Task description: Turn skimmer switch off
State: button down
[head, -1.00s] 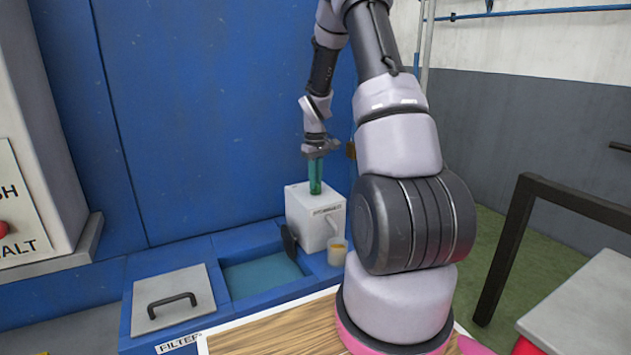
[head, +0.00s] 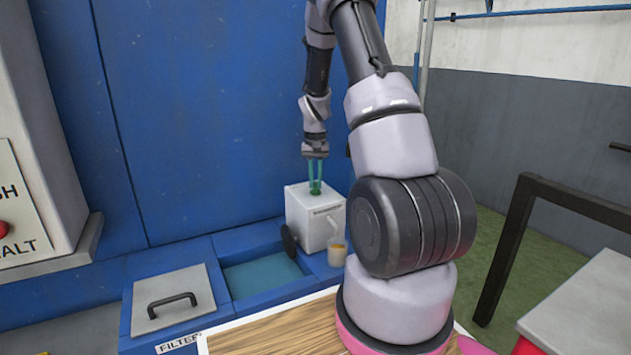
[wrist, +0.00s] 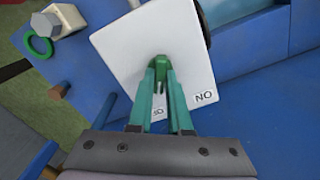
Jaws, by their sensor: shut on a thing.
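The skimmer (head: 308,222) is a white box at the right end of the blue tank. A small green switch lever (wrist: 161,64) stands on its top. My gripper (head: 315,189) points straight down above the box, with its teal fingers shut on the lever. In the wrist view, the fingertips (wrist: 161,75) meet at the lever and partly cover it. An ON label (wrist: 204,97) reads upside down to the right of the fingers. A second label (wrist: 158,113) is partly hidden between the fingers.
A small beige cup (head: 337,253) hangs beside the box under a pale spout. A dark disc (head: 289,240) sits at the box's left, by open water (head: 262,276). A grey filter lid with handle (head: 172,301) lies left. A blue wall rises behind.

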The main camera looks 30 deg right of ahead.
aim_at(315, 184)
dwell(0.5)
jog(key=c, duration=0.8)
grip_release()
jog(key=shift+c, duration=0.2)
notch_tip(315, 184, up, 11)
